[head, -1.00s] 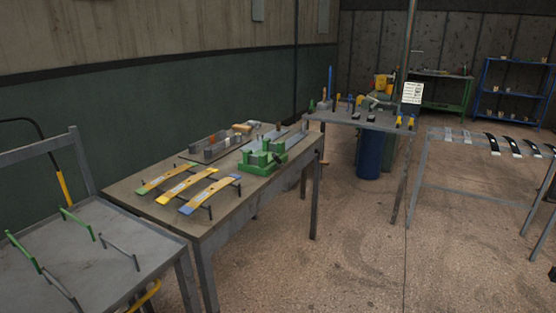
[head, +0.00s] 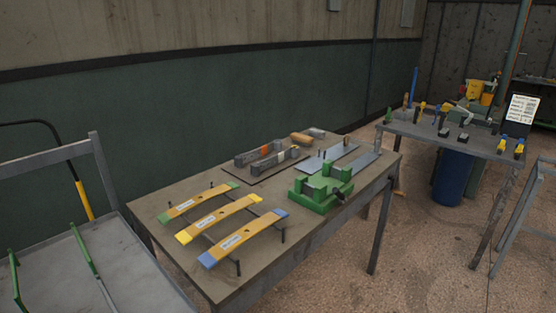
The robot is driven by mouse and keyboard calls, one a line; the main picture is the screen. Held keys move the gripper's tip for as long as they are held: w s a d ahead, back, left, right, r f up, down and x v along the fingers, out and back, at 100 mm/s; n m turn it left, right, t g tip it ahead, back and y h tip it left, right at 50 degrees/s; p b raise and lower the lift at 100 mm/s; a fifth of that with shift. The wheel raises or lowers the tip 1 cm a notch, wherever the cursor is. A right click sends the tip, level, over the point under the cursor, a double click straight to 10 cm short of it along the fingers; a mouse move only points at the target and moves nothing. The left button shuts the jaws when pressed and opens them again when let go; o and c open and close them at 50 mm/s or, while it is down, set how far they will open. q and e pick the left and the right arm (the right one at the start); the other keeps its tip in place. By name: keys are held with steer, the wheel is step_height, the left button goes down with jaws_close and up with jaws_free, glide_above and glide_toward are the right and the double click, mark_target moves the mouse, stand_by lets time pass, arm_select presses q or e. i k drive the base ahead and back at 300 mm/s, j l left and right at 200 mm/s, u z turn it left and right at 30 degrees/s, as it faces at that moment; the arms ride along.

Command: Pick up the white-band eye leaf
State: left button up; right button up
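I see no leaf that I can clearly make out as white-banded. Three curved ochre leaves lie side by side on the bench: a green-ended leaf (head: 200,202), a yellow-ended leaf (head: 222,216) and a blue-ended leaf (head: 245,238). Each has a pale label, and they rest on thin dark supports. Flat grey strips (head: 330,157) lie farther back; I cannot tell whether they are leaves. Neither of my grippers is in view.
A green fixture (head: 320,190) stands on the bench (head: 150,208), near its right edge. A grey cart (head: 55,268) with green-edged bars is at the left. A second table (head: 470,140) holds small tools. A blue barrel (head: 453,178) stands under it.

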mark_target(293, 151)
steer(key=l+u, duration=0.2)
steer(key=u, duration=0.25)
steer(key=i+l+u, duration=0.1)
steer(key=u, duration=0.4)
steer(key=l+u, duration=0.6)
steer(key=l, duration=0.25)
steer(key=k+l+u, duration=0.15)
steer(key=l, duration=0.25)
steer(key=k+l+u, duration=0.15)
steer(key=l, duration=0.25)
steer(key=l+u, duration=0.15)
steer(key=l, duration=0.25)
steer(key=k+l+u, duration=0.15)
steer(key=l, duration=0.2)
steer(key=k+l+u, duration=0.15)
steer(key=k+l, duration=0.05)
steer(key=l, duration=0.1)
